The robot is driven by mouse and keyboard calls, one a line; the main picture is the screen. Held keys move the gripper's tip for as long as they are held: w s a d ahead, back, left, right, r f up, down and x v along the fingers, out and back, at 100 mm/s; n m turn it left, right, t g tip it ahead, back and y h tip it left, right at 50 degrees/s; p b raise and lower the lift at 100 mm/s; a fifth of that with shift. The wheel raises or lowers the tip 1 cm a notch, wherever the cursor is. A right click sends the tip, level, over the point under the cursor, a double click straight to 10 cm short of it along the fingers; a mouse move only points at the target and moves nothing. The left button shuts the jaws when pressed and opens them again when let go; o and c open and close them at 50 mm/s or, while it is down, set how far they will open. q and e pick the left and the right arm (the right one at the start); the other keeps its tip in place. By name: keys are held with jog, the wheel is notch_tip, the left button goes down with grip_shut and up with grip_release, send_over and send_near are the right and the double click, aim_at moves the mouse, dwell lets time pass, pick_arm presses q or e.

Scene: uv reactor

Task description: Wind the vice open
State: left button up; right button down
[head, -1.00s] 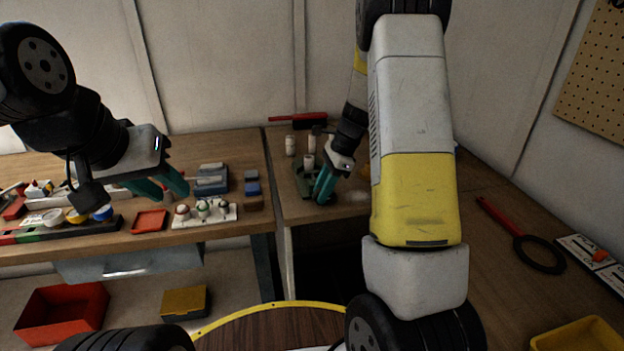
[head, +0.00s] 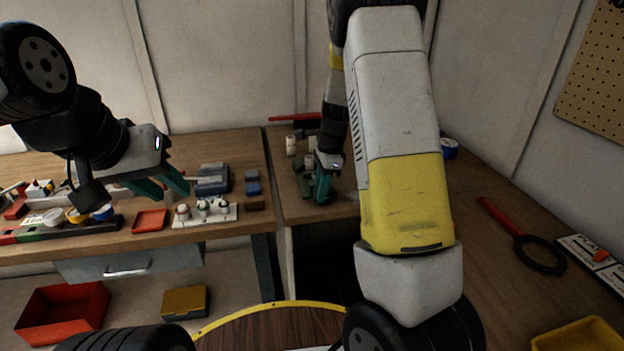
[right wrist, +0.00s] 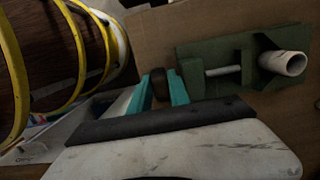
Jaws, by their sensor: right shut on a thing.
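The green vice (head: 303,186) stands near the front left of the right-hand bench, partly hidden by my right gripper. In the right wrist view the vice (right wrist: 188,55) shows its pale screw rod (right wrist: 223,71) and a white tube (right wrist: 283,63) at its jaws. My right gripper (head: 322,194) has its teal fingers on both sides of a dark handle (right wrist: 161,82), in line with the rod. It is shut on this handle. My left gripper (head: 162,190) hangs open and empty over the left bench.
White cylinders (head: 291,146) and a red-handled tool (head: 294,117) are behind the vice. A red tray (head: 151,220) and a white holder (head: 205,217) lie on the left bench. A black ring with a red handle (head: 539,254) lies right. A dark gap separates the benches' fronts.

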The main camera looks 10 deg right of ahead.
jog(key=h, duration=0.2)
jog(key=a+h, duration=0.1)
jog(key=h, duration=0.1)
jog(key=shift+f+h, duration=0.2)
jog(key=shift+h, duration=0.1)
jog(key=shift+a+f+h, duration=0.15)
jog(key=shift+f+h, duration=0.05)
jog(key=shift+h, duration=0.9)
jog(key=shift+a+f+h, duration=0.1)
jog(key=shift+f+h, duration=0.05)
jog(key=shift+h, duration=0.95)
jog(key=c, duration=1.5)
grip_release()
